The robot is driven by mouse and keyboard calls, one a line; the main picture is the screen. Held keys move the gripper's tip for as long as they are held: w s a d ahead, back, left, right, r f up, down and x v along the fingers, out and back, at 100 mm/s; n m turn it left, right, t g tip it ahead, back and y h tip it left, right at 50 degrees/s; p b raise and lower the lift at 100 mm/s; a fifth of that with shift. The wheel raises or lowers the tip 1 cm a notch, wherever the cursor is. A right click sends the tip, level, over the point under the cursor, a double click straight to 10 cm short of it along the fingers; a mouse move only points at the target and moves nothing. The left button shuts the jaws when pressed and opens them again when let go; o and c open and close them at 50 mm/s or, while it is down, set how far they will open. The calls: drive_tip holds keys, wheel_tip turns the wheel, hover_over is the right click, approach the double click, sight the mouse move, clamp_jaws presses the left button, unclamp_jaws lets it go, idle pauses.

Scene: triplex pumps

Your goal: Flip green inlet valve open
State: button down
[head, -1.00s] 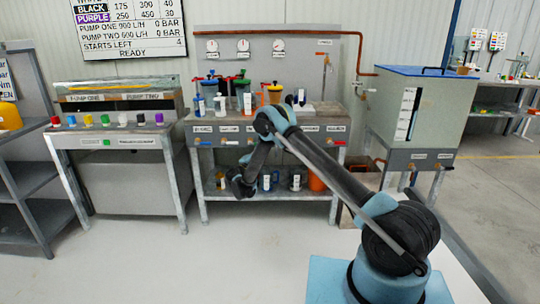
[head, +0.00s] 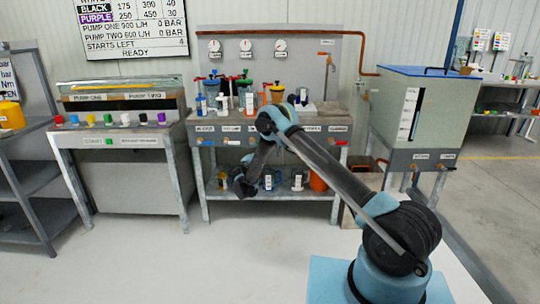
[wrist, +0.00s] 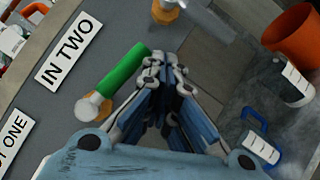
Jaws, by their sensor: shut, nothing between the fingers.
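The green inlet valve handle (wrist: 122,70) is a green bar on a pale round pivot (wrist: 92,107), beside the "IN TWO" label (wrist: 68,52) on the grey panel. My gripper (wrist: 165,64) is shut and empty, with its fingertips just right of the handle's far end. They look very close to it; I cannot tell whether they touch. In the head view my gripper (head: 241,183) hangs in front of the pump bench (head: 205,160), below its panel edge. The green handle is not clearly visible there, with my arm in front of that part.
An orange bucket (wrist: 292,35), a white container (wrist: 293,85) and a blue-handled item (wrist: 262,140) lie on the lower shelf. Another brass-coloured fitting (wrist: 165,11) sits beyond my fingertips. The control desk (head: 120,140) stands left, a grey tank (head: 435,110) right. Floor in front is clear.

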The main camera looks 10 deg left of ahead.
drive_tip(key=s+f, duration=0.9)
drive_tip(key=shift+d+f, duration=0.25)
drive_tip(key=shift+d, duration=0.05)
idle(0.3)
